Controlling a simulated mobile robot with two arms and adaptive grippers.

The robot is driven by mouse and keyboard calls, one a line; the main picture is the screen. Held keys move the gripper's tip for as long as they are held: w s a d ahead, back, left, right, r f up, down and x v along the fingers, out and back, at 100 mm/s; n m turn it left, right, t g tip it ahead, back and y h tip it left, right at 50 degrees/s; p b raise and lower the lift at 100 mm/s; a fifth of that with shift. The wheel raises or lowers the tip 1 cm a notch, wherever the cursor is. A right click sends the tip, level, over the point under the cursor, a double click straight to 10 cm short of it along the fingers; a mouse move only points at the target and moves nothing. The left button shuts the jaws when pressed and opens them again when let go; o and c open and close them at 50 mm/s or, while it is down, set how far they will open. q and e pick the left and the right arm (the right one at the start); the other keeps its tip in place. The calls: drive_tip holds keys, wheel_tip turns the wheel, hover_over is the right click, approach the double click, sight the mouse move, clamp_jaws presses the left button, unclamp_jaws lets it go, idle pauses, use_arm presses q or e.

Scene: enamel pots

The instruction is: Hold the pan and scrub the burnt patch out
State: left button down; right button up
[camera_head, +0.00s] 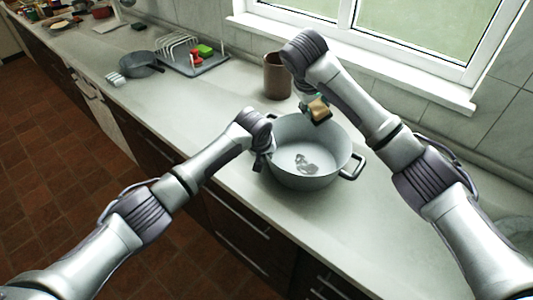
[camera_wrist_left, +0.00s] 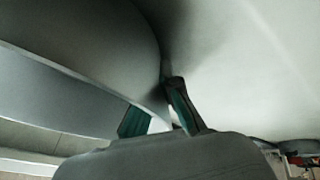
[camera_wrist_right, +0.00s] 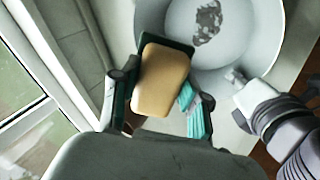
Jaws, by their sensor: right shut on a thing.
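The grey enamel pan (camera_head: 300,182) stands on the counter, with a dark, blotchy burnt patch (camera_head: 306,163) on its inner floor. The right wrist view also shows the pan (camera_wrist_right: 256,45) and the patch (camera_wrist_right: 208,22). My right gripper (camera_head: 308,97) is shut on a tan sponge (camera_wrist_right: 162,82) with a dark green side and holds it by the pan's far rim, apart from the patch. My left gripper (camera_head: 262,158) is at the pan's left side, where the left handle is hidden. In the left wrist view its teal-padded fingers are beside the pan's wall (camera_wrist_left: 80,85); their grip is unclear.
A brown canister (camera_head: 277,76) stands behind the pan near the window wall. A dish rack on a grey tray (camera_head: 213,68) and a small dark pan (camera_head: 141,63) lie farther back left. The counter between them and the pan is clear. The pan's right handle (camera_head: 354,168) is free.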

idle(0.4)
drive_tip(key=w+a+f+g+y, duration=0.1)
drive_tip(key=a+f+g+y, duration=0.25)
drive_tip(key=f, duration=0.55)
hover_over(294, 165)
drive_tip(key=shift+f, duration=5.3)
drive_tip(key=shift+s+d+f, duration=0.1)
drive_tip(key=shift+s+d, duration=0.65)
drive_tip(key=shift+d, duration=0.35)
drive_tip(key=shift+s+d+f, duration=0.1)
drive_tip(key=shift+s+d, duration=0.7)
drive_tip(key=shift+d, duration=0.35)
drive_tip(key=shift+s+d+f, duration=0.1)
drive_tip(key=shift+s+d, duration=0.65)
drive_tip(key=shift+d, duration=0.35)
drive_tip(key=shift+s+f, duration=0.1)
drive_tip(key=shift+s, duration=0.05)
drive_tip(key=shift+w+a+f, duration=0.1)
drive_tip(key=shift+w+a, duration=0.6)
drive_tip(key=shift+a, duration=0.25)
drive_tip(key=shift+w+a+f, duration=0.1)
drive_tip(key=shift+w+a, duration=0.6)
drive_tip(key=shift+a, duration=0.3)
drive_tip(key=shift+w+a+f, duration=0.1)
drive_tip(key=shift+w+a, duration=0.6)
drive_tip(key=shift+a, duration=0.25)
drive_tip(key=shift+w+a+f, duration=0.1)
drive_tip(key=shift+w+a, duration=0.1)
drive_tip(key=shift+a, duration=0.25)
drive_tip(key=shift+d, duration=0.1)
